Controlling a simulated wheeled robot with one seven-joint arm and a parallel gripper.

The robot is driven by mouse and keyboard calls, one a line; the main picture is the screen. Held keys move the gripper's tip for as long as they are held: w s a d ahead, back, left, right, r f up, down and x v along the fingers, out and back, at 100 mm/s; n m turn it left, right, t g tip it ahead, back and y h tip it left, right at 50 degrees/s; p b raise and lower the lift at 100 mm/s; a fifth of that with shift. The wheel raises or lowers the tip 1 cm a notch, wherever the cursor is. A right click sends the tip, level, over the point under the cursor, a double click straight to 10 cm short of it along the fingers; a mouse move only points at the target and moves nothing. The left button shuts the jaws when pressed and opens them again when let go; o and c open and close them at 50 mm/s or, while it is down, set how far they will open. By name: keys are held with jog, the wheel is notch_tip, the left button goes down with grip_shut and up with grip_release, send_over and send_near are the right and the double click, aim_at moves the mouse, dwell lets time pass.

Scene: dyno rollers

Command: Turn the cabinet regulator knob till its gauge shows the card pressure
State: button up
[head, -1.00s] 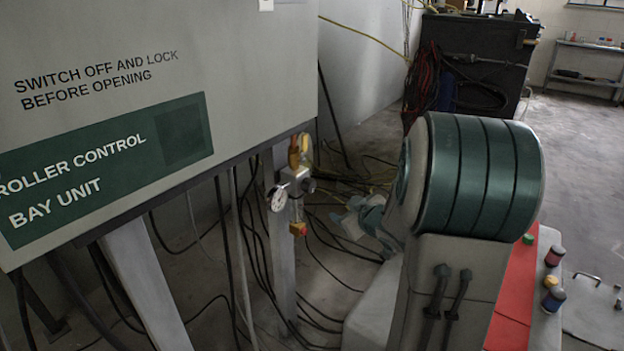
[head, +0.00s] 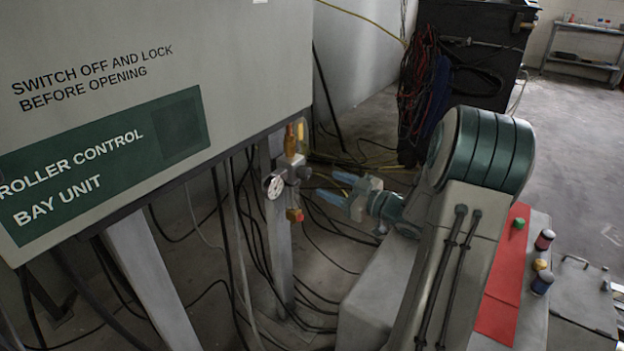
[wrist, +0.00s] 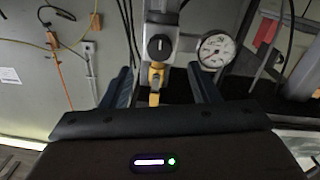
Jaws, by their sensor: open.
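The regulator (head: 290,166) is mounted on a grey post below the cabinet (head: 240,60). Its dark round knob (wrist: 159,47) with a pale mark faces my wrist camera, and it shows in the head view (head: 304,172). The white gauge (head: 274,187) is left of the regulator in the head view and right of the knob in the wrist view (wrist: 216,50). Its needle reading is too small to tell. My gripper (head: 326,187) is open, with blue fingers pointing at the regulator and apart from it. In the wrist view the knob lies beyond the gap between the fingertips (wrist: 159,70). I cannot make out a pressure card.
An amber part (head: 290,140) stands above the regulator; a red-and-yellow fitting (head: 294,214) is below. Black cables hang beside the post and lie on the floor. A dark bench (head: 470,50) stands behind.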

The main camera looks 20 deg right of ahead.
aim_at(308, 175)
jog(key=b+x, duration=0.1)
jog(key=x, duration=0.6)
jog(key=shift+w, duration=0.15)
